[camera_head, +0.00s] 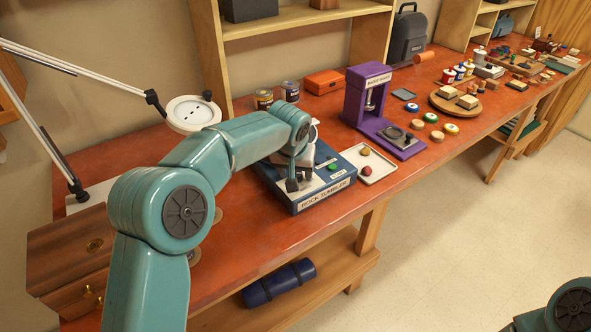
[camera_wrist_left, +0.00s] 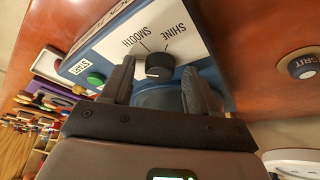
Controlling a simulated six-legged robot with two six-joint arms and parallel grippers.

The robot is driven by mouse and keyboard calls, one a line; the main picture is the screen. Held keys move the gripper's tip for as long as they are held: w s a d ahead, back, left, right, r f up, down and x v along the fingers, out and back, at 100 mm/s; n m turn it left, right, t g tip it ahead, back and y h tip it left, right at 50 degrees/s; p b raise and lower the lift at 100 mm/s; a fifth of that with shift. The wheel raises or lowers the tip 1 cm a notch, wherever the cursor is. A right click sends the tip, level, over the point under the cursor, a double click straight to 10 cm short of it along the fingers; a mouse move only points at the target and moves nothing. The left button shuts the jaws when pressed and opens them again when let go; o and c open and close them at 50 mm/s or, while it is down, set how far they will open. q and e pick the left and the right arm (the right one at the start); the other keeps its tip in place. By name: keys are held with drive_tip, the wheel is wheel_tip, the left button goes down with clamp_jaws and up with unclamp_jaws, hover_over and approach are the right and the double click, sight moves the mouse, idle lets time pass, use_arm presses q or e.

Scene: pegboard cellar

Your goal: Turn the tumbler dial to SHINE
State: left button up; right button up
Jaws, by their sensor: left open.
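The rock tumbler (camera_head: 325,197) is a blue box with a pale top panel, standing on the bench. In the left wrist view its black round dial (camera_wrist_left: 160,66) sits near printed words SMOOTH and SHINE. The dial's white mark is on its lower left side, pointing at neither word. My left gripper (camera_head: 292,184) is over the tumbler and hides the dial in the head view. In the wrist view the left gripper (camera_wrist_left: 157,72) is open, one finger on each side of the dial, with gaps visible. I cannot tell how deep the fingers reach. My right gripper is out of view.
A green START button (camera_wrist_left: 95,78) is beside the left finger. A white tray (camera_head: 374,170) with small stones and a purple press (camera_head: 370,100) stand right of the tumbler. A lamp (camera_head: 193,112) hangs behind my left arm. A jar labelled GRIT (camera_wrist_left: 302,66) shows at right.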

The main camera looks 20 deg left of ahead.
use_arm(q)
drive_tip(key=shift+s+r, duration=0.15)
drive_tip(key=shift+s, duration=0.1)
drive_tip(key=shift+w, duration=0.15)
drive_tip(key=c, duration=1)
drive_tip(key=shift+c, duration=0.2)
drive_tip(key=shift+m, duration=0.3)
drive_tip(key=m+h+p, duration=0.1)
drive_tip(key=m+p, duration=0.1)
drive_tip(key=shift+a+r+m, duration=0.1)
drive_tip(key=shift+a+m, duration=0.05)
drive_tip(key=shift+m, duration=0.25)
drive_tip(key=m+h+p, duration=0.1)
drive_tip(key=m+p, duration=0.1)
drive_tip(key=m, duration=0.1)
drive_tip(key=shift+a+m+h+p, duration=0.1)
drive_tip(key=shift+m+h+p, duration=0.2)
drive_tip(key=shift+h, duration=0.1)
drive_tip(key=m+g+h+p, duration=0.1)
drive_tip(key=m+p, duration=0.1)
drive_tip(key=m, duration=0.2)
drive_tip(key=shift+w+a, duration=0.1)
drive_tip(key=shift+w, duration=0.05)
drive_tip(key=shift+w+m+g+h+p, duration=0.1)
drive_tip(key=shift+m+g+h+p, duration=0.15)
drive_tip(key=shift+m+g+p, duration=0.55)
drive_tip(key=shift+m+g+h+p, duration=0.1)
drive_tip(key=shift+m+h+p, duration=0.25)
drive_tip(key=shift+m, duration=0.95)
drive_tip(key=shift+f, duration=0.2)
